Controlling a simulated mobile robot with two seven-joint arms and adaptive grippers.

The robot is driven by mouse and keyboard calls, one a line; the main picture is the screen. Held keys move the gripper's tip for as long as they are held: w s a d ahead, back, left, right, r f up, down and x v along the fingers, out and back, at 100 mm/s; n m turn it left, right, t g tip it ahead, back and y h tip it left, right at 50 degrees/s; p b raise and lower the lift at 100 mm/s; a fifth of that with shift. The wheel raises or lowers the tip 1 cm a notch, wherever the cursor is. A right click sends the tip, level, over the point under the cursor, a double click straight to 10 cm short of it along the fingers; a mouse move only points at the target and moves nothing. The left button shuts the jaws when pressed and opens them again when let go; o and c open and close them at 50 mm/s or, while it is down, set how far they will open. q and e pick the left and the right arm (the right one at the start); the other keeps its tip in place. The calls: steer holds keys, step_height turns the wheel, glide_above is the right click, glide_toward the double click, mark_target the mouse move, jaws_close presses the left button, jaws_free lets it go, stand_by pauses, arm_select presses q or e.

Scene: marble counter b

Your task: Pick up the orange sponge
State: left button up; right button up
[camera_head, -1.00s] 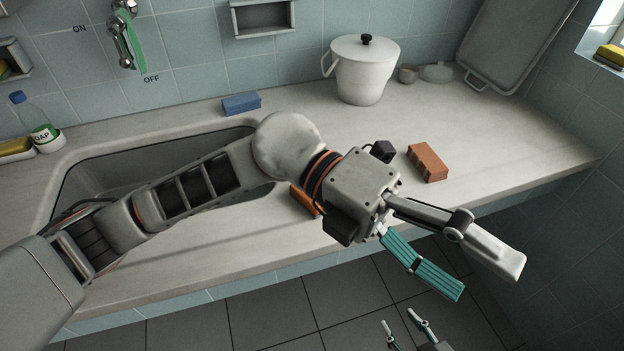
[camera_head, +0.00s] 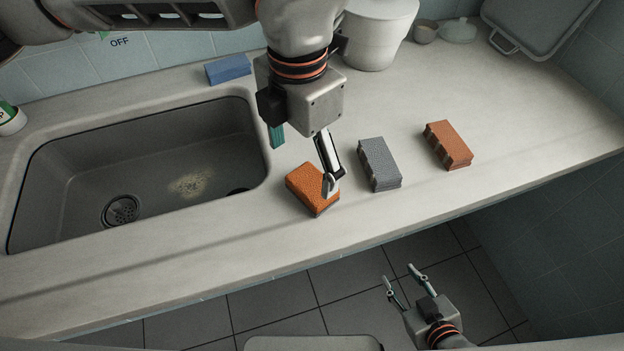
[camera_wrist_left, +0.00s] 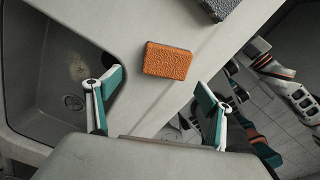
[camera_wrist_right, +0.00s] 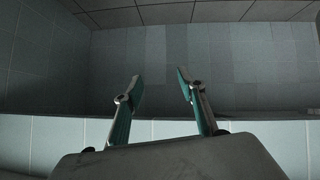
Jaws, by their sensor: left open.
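The orange sponge (camera_head: 306,187) lies flat on the counter, just right of the sink's front corner. It also shows whole in the left wrist view (camera_wrist_left: 167,61), beyond the space between the fingertips. My left gripper (camera_head: 303,165) is open and empty above the sponge, and one finger hides part of its right side. The left wrist view shows its fingers (camera_wrist_left: 159,80) spread apart on either side of the sponge's line, not touching it. My right gripper (camera_head: 400,273) is open and empty over the floor in front of the counter; its spread fingers (camera_wrist_right: 159,84) show in its wrist view.
A grey sponge (camera_head: 380,164) and a red-brown sponge (camera_head: 448,144) lie to the right. A blue sponge (camera_head: 228,68) lies behind the sink (camera_head: 160,165). A white pot (camera_head: 378,35) stands at the back. The front counter strip is clear.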

mark_target(304, 188)
arm_select(q)
steer(key=f, duration=0.4)
steer(key=s+f+b, duration=0.1)
steer(key=f, duration=0.1)
steer(key=shift+s+f, duration=0.1)
steer(key=shift+f, duration=0.3)
steer(key=shift+d, duration=0.1)
steer(key=c, duration=1)
steer(key=shift+c, duration=0.5)
steer(key=shift+r, duration=0.2)
step_height(304, 188, up, 20)
steer(key=p, duration=0.3)
steer(key=shift+f, duration=0.15)
arm_select(e)
steer(key=shift+a+r, duration=0.1)
steer(key=shift+r, duration=0.55)
